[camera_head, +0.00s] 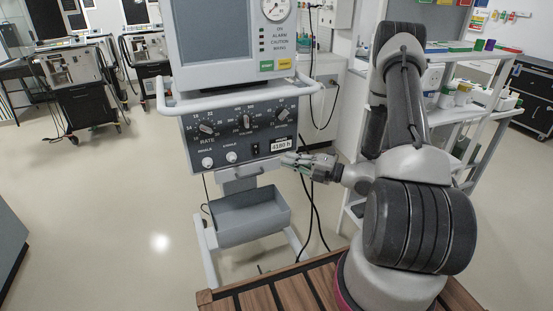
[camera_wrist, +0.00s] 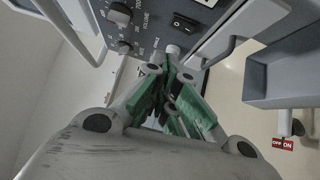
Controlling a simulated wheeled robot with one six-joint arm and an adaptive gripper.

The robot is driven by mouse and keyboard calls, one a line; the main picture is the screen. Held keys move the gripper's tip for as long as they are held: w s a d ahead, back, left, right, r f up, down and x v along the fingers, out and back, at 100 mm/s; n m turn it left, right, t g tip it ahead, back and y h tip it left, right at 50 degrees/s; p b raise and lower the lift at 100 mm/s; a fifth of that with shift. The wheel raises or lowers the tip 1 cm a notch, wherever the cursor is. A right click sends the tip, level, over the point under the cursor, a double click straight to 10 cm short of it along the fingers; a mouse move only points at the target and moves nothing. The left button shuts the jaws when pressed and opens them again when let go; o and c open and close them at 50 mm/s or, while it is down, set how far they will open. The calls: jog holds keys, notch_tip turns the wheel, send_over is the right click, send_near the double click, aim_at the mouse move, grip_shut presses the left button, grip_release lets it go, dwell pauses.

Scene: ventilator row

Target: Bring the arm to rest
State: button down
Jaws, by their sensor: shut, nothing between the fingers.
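My gripper (camera_head: 288,160) is at the end of my arm, in front of the lower right of the ventilator's dark control panel (camera_head: 232,128). Its fingers are green and grey, closed together with nothing held. In the wrist view my gripper (camera_wrist: 172,55) points toward the panel's lower edge, near a small white knob. A black rocker switch (camera_wrist: 185,23) and dark dials (camera_wrist: 120,14) lie just beyond the fingertips. I cannot tell whether the fingertips touch the panel.
A grey open bin (camera_head: 240,215) hangs below the panel. A white shelf (camera_head: 470,112) with bottles stands behind my arm on the right. Black cables hang behind the gripper. Other ventilators (camera_head: 75,80) stand at the back left. The floor at left is clear.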

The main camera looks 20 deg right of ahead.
jog(key=shift+s+d, duration=0.45)
